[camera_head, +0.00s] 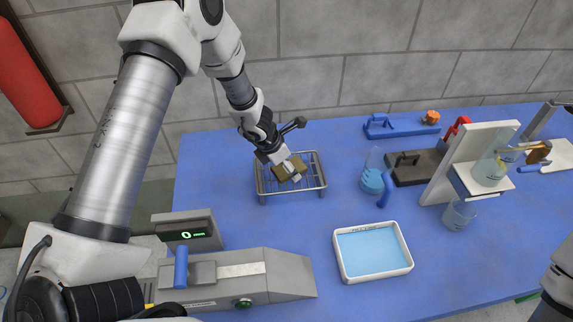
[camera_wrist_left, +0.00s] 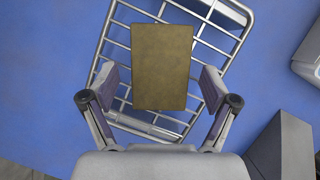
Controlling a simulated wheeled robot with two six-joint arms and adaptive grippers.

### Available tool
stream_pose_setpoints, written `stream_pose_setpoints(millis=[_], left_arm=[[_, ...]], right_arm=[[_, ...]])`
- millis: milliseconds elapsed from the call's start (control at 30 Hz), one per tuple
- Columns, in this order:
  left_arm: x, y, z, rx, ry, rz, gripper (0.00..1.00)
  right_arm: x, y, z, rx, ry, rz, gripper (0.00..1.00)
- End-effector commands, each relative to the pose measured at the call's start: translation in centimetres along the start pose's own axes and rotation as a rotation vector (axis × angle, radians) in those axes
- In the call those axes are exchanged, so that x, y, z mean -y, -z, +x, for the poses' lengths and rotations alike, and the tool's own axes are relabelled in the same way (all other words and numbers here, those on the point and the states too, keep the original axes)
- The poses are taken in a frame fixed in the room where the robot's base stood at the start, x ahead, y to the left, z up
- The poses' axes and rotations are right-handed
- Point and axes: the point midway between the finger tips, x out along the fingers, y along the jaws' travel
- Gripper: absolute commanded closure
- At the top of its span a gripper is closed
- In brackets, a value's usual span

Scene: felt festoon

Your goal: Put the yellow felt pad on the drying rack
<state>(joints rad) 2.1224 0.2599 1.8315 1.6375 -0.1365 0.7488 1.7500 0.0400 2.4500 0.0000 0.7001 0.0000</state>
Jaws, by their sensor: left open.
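The felt pad, a dull brownish-yellow rectangle (camera_wrist_left: 162,55), lies on the wire drying rack (camera_wrist_left: 228,41). In the head view the pad (camera_head: 280,174) shows on the rack (camera_head: 322,172), partly covered by my left gripper (camera_head: 289,171). My left gripper (camera_wrist_left: 160,80) is open, pointing down over the rack. In the left wrist view its fingers stand on either side of the pad's near half, with a gap at each side. Part of my right arm shows at the lower right of the head view, but its gripper is out of frame.
A white tray of light-blue liquid (camera_head: 405,262) stands front right of the rack. A grey machine with a green display (camera_head: 230,277) is at the front left. Blue tools, a dark block (camera_head: 418,168) and a glassware stand (camera_head: 465,160) are to the right.

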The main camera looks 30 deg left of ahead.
Motion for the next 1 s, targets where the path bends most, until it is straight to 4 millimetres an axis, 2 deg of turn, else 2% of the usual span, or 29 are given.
stream_pose_setpoints(millis=[167, 233, 400, 567, 700, 1000], left_arm=[[0.0, -0.3, -1.7, 0.002, 0.000, -0.002, 0.13], [0.0, -0.3, -3.4, 0.004, 0.000, -0.002, 0.13], [0.0, -0.5, -8.4, 0.003, 0.000, -0.001, 0.13], [0.0, -0.4, -11.7, 0.001, 0.000, -0.003, 0.13], [0.0, -0.2, -12.5, 0.000, 0.001, -0.001, 0.13], [0.0, -0.1, -12.3, 0.000, 0.000, 0.000, 0.13]], right_arm=[[0.0, 0.0, -0.8, 0.000, 0.000, 0.000, 0.60], [0.0, 0.0, -1.3, 0.000, 0.000, 0.000, 0.60], [0.0, 0.0, -3.9, 0.000, 0.000, 0.000, 0.60], [0.0, 0.0, -5.9, 0.000, 0.000, 0.000, 0.60], [0.1, 0.0, -6.3, 0.000, 0.000, 0.000, 0.60], [0.0, 0.0, -6.1, 0.000, 0.000, 0.000, 0.60]])
